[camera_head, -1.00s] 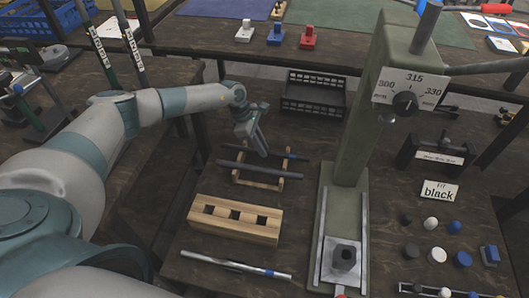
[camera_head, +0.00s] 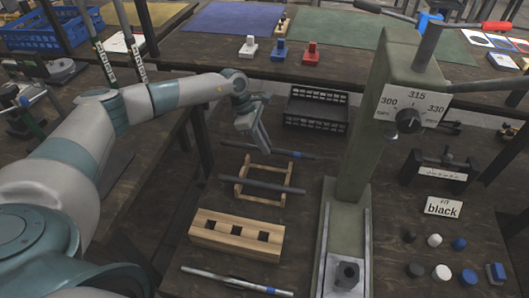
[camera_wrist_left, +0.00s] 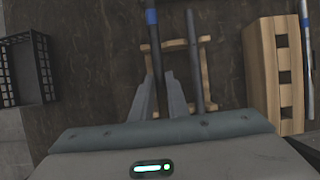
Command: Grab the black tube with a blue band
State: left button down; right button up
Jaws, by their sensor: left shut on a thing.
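The black tube with a blue band (camera_head: 296,154) lies across the wooden rack (camera_head: 237,191), at its far side in the head view. Its blue band is right of my left gripper (camera_head: 262,150). In the left wrist view the tube (camera_wrist_left: 155,45) runs from the top edge down between my left fingers (camera_wrist_left: 159,80), which are shut on it. I cannot tell whether it is clear of the rack. A second dark tube (camera_head: 262,185), with no band showing, lies on the nearer part of the rack. My right gripper is not in view.
A wooden block with three holes (camera_head: 215,237) and a silver tube with a blue band (camera_head: 220,278) lie nearer. A black crate (camera_head: 315,122) is behind. The green press column (camera_head: 362,140) stands to the right. Small caps (camera_head: 434,240) and a "black" sign (camera_head: 443,207) lie beyond it.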

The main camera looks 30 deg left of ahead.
pick_arm(q)
jog(key=shift+r, duration=0.5)
